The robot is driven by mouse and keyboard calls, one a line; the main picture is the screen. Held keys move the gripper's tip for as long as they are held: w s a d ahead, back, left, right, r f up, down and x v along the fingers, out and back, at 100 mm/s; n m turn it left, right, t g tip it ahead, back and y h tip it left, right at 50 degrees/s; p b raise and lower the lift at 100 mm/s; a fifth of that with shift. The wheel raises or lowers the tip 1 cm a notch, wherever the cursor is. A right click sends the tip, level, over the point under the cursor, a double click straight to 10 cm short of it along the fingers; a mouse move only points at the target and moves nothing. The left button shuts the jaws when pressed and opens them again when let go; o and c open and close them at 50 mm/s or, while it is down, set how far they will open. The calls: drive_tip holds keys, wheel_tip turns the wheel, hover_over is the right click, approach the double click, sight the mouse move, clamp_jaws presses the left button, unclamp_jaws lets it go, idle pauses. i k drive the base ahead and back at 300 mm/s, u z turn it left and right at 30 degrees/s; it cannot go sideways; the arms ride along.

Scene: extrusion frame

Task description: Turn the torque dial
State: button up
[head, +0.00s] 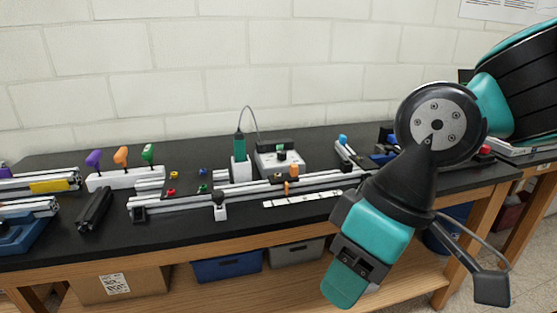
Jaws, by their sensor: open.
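A light grey control box (268,162) stands on the black bench top towards the back, right of the middle in the head view. It carries a small green-topped knob (281,154), which looks like the torque dial; its markings are too small to read. A grey cable runs from the box area to a teal power driver (239,148) upright in a white holder. My gripper (346,285) hangs at lower right, in front of the bench edge, well apart from the knob. It is open, and nothing shows held in it.
Aluminium extrusions (250,189) lie in front of the box, with an orange piece standing on them. A white ruler strip (302,199) lies near the edge. Purple, orange and green-handled tools stand in a white rack (125,180) at left. Bins sit on the lower shelf.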

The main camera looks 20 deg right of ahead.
sight(281, 155)
drive_tip(key=k, duration=0.55)
drive_tip(key=z, duration=0.2)
drive_tip(key=i, duration=1.5)
drive_tip(key=u, duration=0.75)
